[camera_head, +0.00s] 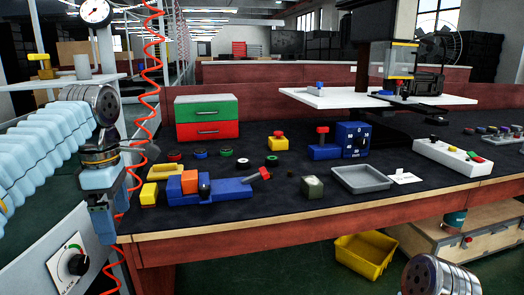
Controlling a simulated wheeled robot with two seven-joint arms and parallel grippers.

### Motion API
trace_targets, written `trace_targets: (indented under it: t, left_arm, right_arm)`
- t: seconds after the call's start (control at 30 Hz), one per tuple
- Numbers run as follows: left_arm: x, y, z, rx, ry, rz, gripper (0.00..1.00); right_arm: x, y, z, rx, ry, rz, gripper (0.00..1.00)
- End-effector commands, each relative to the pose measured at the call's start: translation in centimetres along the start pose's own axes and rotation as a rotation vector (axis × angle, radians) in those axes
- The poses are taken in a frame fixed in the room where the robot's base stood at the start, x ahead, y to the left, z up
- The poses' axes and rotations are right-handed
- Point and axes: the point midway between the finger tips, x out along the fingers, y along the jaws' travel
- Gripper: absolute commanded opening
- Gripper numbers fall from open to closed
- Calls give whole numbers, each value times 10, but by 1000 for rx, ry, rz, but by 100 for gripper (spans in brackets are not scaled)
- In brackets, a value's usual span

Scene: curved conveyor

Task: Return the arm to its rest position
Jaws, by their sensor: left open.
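My left arm comes in from the left in a pale blue ribbed cover. My left gripper (106,238) hangs pointing down, just left of the workbench's (330,215) front left corner. It is open, and I see nothing between its fingers. Part of my right arm shows at the bottom right edge; my right gripper is out of view.
A blue vise-like block (225,188) and a yellow block (149,194) lie near the bench's left end. A coiled red hose (152,65) hangs close to my left gripper. A grey tray (362,179) sits further right. A yellow bin (363,257) stands below.

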Motion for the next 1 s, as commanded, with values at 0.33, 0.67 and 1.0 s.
trace_targets:
  t: [0.33,0.67,1.0]
  left_arm:
    - [49,26,24,158,-8,2,100]
    - [149,57,64,447,-50,5,100]
    - [384,25,125,1015,-216,49,100]
  right_arm:
    - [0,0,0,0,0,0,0]
    - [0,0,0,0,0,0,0]
    - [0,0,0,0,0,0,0]
